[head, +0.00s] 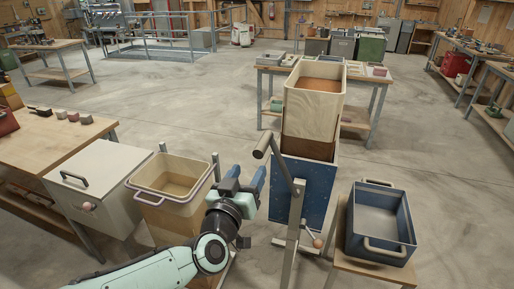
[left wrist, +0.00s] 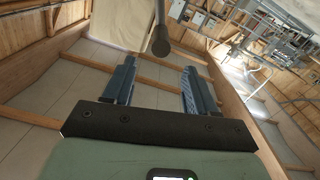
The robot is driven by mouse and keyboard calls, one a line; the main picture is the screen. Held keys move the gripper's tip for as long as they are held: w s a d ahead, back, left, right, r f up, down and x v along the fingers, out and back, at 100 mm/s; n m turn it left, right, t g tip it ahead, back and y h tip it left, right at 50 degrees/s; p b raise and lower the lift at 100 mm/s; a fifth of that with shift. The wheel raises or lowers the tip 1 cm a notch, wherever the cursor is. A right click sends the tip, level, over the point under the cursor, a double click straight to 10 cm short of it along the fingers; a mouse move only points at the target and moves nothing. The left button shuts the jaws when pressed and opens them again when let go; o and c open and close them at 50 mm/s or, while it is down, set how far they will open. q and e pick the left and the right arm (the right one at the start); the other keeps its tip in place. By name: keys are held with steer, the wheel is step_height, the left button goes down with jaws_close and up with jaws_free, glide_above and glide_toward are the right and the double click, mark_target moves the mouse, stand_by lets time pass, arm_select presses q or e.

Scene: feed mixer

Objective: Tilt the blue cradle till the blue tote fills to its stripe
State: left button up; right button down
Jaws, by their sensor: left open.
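The blue cradle (head: 312,188) stands right of centre in the head view and holds a tall cream bin (head: 310,106) with brown feed inside. The bin looks near upright. A bar with a dark grip (head: 264,145) sticks out at the cradle's left; the grip's end also shows in the left wrist view (left wrist: 160,42). My left gripper (head: 246,171) is open and empty, just below and left of the grip. The blue tote (head: 354,229) sits on a wooden stand right of the cradle; it looks empty, and I cannot make out its stripe. My right gripper is out of view.
A tan tub (head: 145,195) and a white box with a handle (head: 92,171) stand to the left, close to my left arm. A wooden workbench (head: 40,140) is at far left. A table (head: 357,77) stands behind the cradle. Open concrete floor lies between.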

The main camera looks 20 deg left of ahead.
mark_target(261, 149)
arm_select(q)
steer(key=w+p, duration=0.2)
steer(key=w, duration=0.9)
steer(key=shift+w+d, duration=0.15)
steer(key=shift+w, duration=0.05)
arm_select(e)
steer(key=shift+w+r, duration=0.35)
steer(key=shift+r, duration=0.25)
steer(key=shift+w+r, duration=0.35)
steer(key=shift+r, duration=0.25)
arm_select(q)
jaws_close()
